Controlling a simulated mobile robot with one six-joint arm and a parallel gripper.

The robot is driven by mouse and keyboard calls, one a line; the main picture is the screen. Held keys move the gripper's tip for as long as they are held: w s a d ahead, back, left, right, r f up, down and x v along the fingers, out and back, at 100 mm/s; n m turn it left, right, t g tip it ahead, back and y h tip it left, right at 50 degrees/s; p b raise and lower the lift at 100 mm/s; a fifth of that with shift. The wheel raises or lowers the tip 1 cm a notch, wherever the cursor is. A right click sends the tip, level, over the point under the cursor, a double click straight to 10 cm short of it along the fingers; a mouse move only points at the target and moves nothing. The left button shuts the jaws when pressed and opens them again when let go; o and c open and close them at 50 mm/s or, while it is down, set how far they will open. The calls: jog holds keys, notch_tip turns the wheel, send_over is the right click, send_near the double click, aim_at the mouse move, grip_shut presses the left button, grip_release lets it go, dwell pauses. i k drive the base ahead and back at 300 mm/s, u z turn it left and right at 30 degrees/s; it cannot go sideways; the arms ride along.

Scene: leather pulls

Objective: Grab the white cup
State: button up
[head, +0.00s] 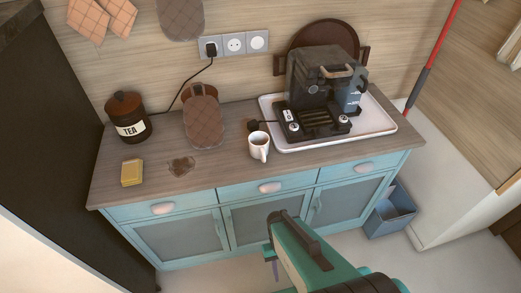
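My gripper (270,254) is at the bottom middle, in front of the cabinet, lower than the countertop and well apart from the cup. The arm covers much of it, and I cannot tell whether its fingers are open or shut. I see nothing held in it.
A tea jar (129,115), yellow block (132,173) and brown quilted item (204,119) are on the left. A blue bin (390,215) stands on the floor. The countertop's front middle is mostly clear.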

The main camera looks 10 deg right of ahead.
aim_at(258, 142)
jog(key=z, duration=0.15)
jog(key=k, duration=0.6)
jog(key=u, duration=2.9)
jog(key=k, duration=0.85)
jog(key=u, duration=0.15)
